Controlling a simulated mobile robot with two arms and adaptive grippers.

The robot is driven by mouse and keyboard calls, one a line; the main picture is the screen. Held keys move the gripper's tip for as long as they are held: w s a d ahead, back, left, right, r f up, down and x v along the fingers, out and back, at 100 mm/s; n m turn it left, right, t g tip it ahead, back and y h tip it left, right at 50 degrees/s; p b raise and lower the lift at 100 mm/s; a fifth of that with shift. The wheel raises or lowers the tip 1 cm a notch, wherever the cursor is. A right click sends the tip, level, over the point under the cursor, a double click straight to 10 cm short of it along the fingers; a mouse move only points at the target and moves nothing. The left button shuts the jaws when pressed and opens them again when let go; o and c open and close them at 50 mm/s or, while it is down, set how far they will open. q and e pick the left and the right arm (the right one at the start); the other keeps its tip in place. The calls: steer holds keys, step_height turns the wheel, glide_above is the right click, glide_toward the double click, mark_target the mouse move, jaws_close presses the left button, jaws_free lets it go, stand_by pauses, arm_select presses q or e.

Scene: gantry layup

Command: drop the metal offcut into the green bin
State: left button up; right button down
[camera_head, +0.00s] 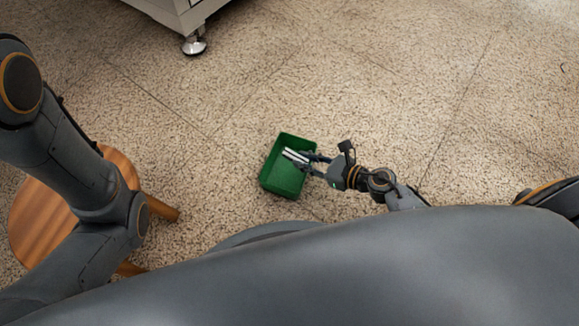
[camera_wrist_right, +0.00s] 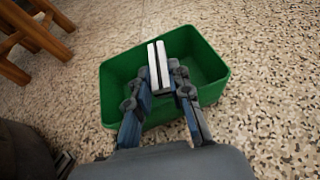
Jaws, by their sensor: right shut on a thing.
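The green bin (camera_head: 284,181) is open-topped and stands on the floor in the middle of the head view. It also shows in the right wrist view (camera_wrist_right: 118,88). The metal offcut (camera_wrist_right: 158,66) is a pale, narrow piece with a dark line along its length. My right gripper (camera_head: 305,160) is shut on the metal offcut (camera_head: 295,155) and holds it over the bin's opening. I cannot tell how high the offcut is above the bin's floor. My left arm comes in from the left, but its gripper is not in view.
A round wooden stool (camera_head: 40,222) stands at the left, partly behind my left arm; its legs show in the right wrist view (camera_wrist_right: 40,35). A pale cabinet (camera_head: 178,8) on a metal foot stands at the top. The speckled floor (camera_head: 400,100) around the bin is clear.

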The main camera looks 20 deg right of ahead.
steer(key=c, duration=1.1)
jaws_free()
steer(key=shift+c, duration=0.2)
steer(key=v, duration=1.2)
